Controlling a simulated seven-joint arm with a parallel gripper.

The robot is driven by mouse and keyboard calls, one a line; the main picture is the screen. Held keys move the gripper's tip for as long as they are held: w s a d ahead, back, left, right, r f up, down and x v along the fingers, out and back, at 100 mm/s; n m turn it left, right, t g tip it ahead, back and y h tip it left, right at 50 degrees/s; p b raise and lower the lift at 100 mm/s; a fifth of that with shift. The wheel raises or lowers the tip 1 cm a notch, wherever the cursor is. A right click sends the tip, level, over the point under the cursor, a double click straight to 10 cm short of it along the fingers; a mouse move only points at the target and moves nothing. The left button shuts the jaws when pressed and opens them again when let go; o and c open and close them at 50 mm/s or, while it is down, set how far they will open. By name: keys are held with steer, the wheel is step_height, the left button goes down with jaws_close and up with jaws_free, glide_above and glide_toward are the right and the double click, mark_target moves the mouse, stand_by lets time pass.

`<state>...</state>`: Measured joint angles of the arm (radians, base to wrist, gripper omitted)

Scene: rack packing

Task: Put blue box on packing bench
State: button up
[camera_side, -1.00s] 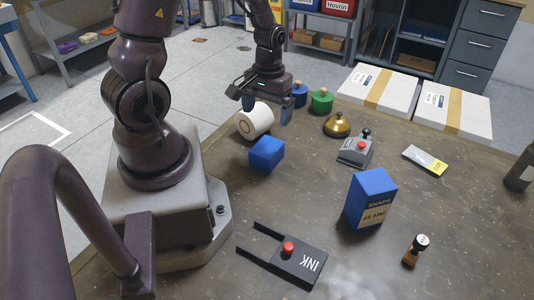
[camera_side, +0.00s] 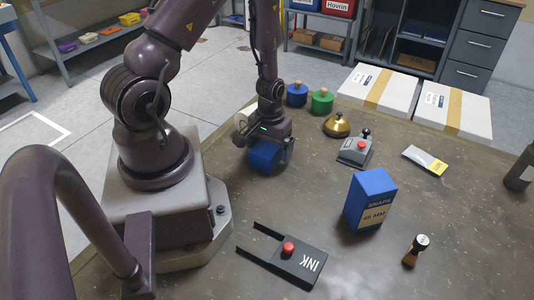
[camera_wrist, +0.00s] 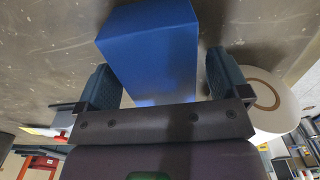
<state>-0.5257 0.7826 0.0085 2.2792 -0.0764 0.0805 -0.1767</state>
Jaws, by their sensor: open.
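A small blue box (camera_side: 263,160) sits on the dark brown bench top (camera_side: 320,215) in front of my arm. My gripper (camera_side: 266,150) is low over the box, with its fingers open around it. In the wrist view the box (camera_wrist: 150,45) stands between the two blue-grey fingers, with a visible gap at the right finger. The gripper hides the box's top in the side view.
A white roll (camera_side: 240,128) lies close behind the small box; it also shows beside the right finger (camera_wrist: 268,98). The middle is clear.

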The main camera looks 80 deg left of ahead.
mark_target(269, 144)
steer(key=shift+f, duration=0.7)
steer(key=c, duration=1.2)
steer(key=shift+o, duration=0.2)
steer(key=shift+r, duration=0.1)
step_height(269, 144, up, 9)
steer(key=shift+r, duration=0.1)
steer(key=shift+s+r, duration=0.1)
steer(key=shift+r, duration=0.25)
steer(key=shift+d+r+m, duration=0.1)
steer(key=shift+r+m, duration=0.1)
steer(key=shift+m, duration=0.1)
steer(key=w+d+r+m, duration=0.4)
steer(key=w+d, duration=0.1)
steer(key=d, duration=0.2)
steer(key=w+d+r+m, duration=0.4)
steer(key=w+d, duration=0.2)
steer(key=d, duration=0.1)
steer(key=shift+w+d+r, duration=0.15)
steer(key=shift+w+r, duration=0.1)
